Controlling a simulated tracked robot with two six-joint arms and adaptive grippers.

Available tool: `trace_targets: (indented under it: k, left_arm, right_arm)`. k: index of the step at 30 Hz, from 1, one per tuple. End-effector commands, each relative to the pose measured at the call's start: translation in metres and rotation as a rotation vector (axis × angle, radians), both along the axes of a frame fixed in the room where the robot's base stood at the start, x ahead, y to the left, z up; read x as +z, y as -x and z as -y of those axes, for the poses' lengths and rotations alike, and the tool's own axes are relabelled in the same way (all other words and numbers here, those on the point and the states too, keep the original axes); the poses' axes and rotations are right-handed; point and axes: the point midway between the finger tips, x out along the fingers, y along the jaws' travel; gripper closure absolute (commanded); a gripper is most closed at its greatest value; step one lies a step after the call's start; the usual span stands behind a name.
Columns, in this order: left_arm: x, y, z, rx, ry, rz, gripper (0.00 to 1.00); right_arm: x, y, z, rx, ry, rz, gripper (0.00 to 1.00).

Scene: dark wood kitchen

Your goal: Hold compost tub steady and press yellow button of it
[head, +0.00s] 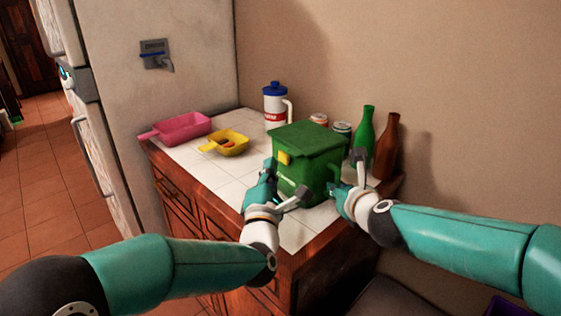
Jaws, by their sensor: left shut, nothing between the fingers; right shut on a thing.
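The green compost tub (303,173) stands upright on the white tiled counter, with its green lid (307,138) down. Its yellow button (284,158) shows on the front left, just under the lid. My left gripper (275,185) is shut and empty at the tub's left front side, below the button; whether it touches the tub I cannot tell. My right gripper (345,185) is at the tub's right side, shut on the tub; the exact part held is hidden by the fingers.
Behind the tub stand a white jug with blue lid (275,104), two cans, a green bottle (363,135) and a brown bottle (386,145). A pink scoop (182,128) and yellow scoop (226,143) lie to the left. Bare tiles (208,166) lie left of the tub.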

Motion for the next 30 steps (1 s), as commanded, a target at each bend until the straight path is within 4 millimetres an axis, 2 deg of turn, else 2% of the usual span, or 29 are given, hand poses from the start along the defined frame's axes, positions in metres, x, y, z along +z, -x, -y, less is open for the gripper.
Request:
trace_targets:
  k: [14, 30]
  left_arm:
    - [0.0, 0.003, -0.005, 0.001, 0.0, 0.0, 1.0]
    - [0.0, 0.033, -0.04, 0.001, 0.0, 0.0, 1.0]
  right_arm:
    - [0.0, 0.0, 0.0, -0.001, 0.0, 0.0, 1.0]
    - [0.0, 0.0, 0.001, -0.002, 0.001, 0.0, 1.0]
